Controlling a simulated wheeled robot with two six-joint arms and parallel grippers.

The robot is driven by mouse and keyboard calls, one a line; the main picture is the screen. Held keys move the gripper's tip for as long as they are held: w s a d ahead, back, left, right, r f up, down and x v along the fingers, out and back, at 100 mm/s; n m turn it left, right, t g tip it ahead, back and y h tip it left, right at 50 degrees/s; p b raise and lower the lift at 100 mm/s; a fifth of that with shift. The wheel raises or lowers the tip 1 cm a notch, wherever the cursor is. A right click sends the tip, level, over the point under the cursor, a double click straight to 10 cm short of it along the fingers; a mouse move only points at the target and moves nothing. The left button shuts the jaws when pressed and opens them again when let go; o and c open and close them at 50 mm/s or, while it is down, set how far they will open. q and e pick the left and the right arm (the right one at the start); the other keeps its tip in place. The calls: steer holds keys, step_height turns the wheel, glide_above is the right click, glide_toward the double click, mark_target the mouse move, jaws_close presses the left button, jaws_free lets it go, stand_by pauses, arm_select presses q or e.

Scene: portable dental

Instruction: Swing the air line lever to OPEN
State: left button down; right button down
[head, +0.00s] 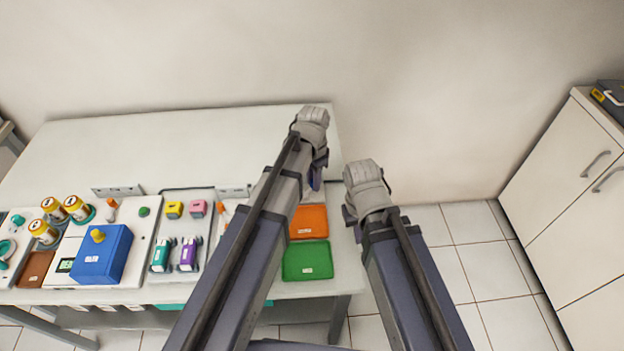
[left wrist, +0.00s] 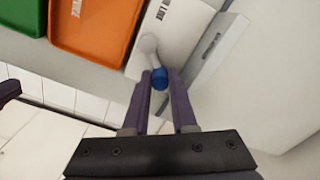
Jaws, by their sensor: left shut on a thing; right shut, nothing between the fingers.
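In the left wrist view, the air line lever (left wrist: 149,46) is a short pale arm with a blue knob (left wrist: 160,78) at its end. It stands on a white plate (left wrist: 178,30) with a partly cut-off label. My left gripper (left wrist: 160,74) has its two purple fingers on either side of the blue knob and is shut on it. In the head view, my left gripper (head: 316,180) is over the right end of the table, and my arm hides the lever. My right gripper (head: 349,216) is shut and empty, just off the table's right edge.
An orange tray (head: 308,222) and a green tray (head: 307,261) lie beside the left arm. A blue box (head: 101,255), yellow-banded jars (head: 77,208) and small coloured parts (head: 188,254) stand further left. White cabinets (head: 563,150) are at right, with open floor between.

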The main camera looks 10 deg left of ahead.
stand_by(0.3)
arm_select(q)
steer(key=c, duration=0.7)
jaws_free()
steer(key=shift+r, duration=0.1)
arm_select(e)
steer(key=shift+r, duration=0.1)
arm_select(q)
step_height(320, 180, up, 8)
steer(key=p, duration=0.8)
arm_select(e)
step_height(320, 180, up, 8)
steer(key=a, duration=0.1)
